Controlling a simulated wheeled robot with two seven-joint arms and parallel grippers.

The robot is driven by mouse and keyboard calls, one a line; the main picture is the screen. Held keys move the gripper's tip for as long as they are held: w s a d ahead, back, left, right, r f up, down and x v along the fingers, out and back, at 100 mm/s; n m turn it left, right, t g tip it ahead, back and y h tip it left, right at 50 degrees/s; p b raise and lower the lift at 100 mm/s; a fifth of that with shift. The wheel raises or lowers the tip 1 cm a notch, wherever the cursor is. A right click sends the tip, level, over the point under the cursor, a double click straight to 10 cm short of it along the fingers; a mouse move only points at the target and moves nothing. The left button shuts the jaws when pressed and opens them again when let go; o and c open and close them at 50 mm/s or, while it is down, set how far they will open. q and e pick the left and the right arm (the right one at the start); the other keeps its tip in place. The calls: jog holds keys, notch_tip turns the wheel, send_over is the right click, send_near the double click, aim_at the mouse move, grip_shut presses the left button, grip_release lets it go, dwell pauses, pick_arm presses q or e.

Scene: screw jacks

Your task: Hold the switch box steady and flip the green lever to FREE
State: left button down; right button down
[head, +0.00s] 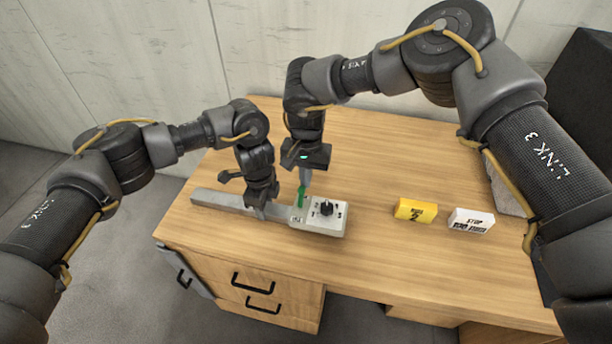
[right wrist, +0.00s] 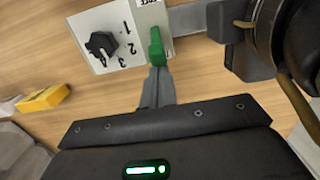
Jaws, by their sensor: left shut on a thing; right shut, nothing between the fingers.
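The switch box (head: 328,218) is pale grey, with a black knob (head: 326,208) and printed numbers, and lies on the desk. The right wrist view shows the box (right wrist: 125,30) and its knob (right wrist: 101,44) at the upper left. The green lever (head: 301,196) stands at the box's left part; it also shows in the right wrist view (right wrist: 156,46). My left gripper (head: 262,210) is shut on the grey bar (head: 225,202) joined to the box's left side. My right gripper (right wrist: 156,75) is shut and empty, its tips at the lever's end; contact is unclear.
A yellow block (head: 416,209) and a white block (head: 471,221) with printing stand on the wooden desk (head: 400,260) to the right of the box. A dark box (head: 585,110) and a grey object are at the far right. The desk front is clear.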

jog(key=shift+s+t, duration=0.1)
jog(key=shift+t, duration=0.2)
jog(key=shift+s+t, duration=0.1)
jog(key=shift+t, duration=0.3)
